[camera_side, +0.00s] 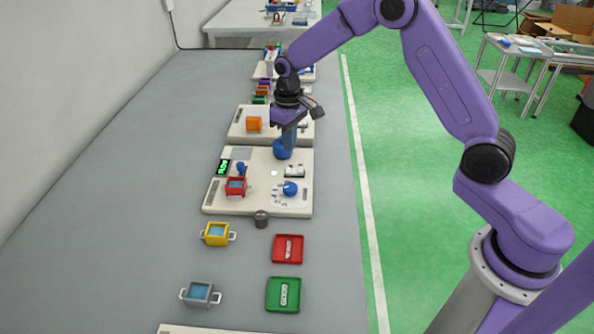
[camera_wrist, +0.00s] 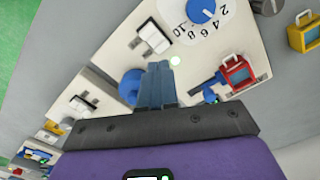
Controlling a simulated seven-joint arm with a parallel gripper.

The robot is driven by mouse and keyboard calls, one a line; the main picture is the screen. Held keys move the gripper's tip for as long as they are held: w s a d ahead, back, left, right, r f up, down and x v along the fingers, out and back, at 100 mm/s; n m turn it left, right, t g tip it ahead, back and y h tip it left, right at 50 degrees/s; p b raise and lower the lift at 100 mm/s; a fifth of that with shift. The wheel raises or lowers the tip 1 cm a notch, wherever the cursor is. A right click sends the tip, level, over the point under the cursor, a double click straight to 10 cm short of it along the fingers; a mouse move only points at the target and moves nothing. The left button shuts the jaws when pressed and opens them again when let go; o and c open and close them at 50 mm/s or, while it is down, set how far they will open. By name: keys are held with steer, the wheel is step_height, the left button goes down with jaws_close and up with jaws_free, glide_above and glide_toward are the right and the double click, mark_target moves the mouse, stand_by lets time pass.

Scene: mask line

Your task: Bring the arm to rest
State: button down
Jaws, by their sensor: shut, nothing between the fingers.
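My gripper (camera_side: 290,138) is shut and empty. It points down over the far part of a cream-coloured station board (camera_side: 225,207), near a blue round part (camera_side: 280,153) that it partly covers. Its height above the board is hard to judge. In the wrist view my closed blue fingers (camera_wrist: 160,70) stand side by side with the blue round part (camera_wrist: 130,86) just to their left. My purple arm reaches in from the right of the side view.
The board carries a red basket (camera_side: 236,187), a blue dial (camera_side: 290,188) and a green display (camera_side: 224,166). Nearer are a yellow basket (camera_side: 216,234), grey basket (camera_side: 200,293), red tray (camera_side: 288,248) and green tray (camera_side: 283,294).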

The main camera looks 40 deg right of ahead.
steer(key=s+a+r+n, duration=0.3)
steer(key=s+a+r, duration=0.2)
steer(key=s, duration=0.4)
steer(key=s+d+r+n, duration=0.1)
steer(key=s+d+n, duration=0.1)
steer(key=s, duration=0.7)
steer(key=s+d+r+n, duration=0.2)
steer(key=s, duration=0.8)
steer(key=s+d+r+n, duration=0.1)
steer(key=s+n, duration=0.1)
steer(key=s, duration=0.8)
steer(key=shift+d+r+n, duration=0.3)
steer(key=shift+d, duration=0.1)
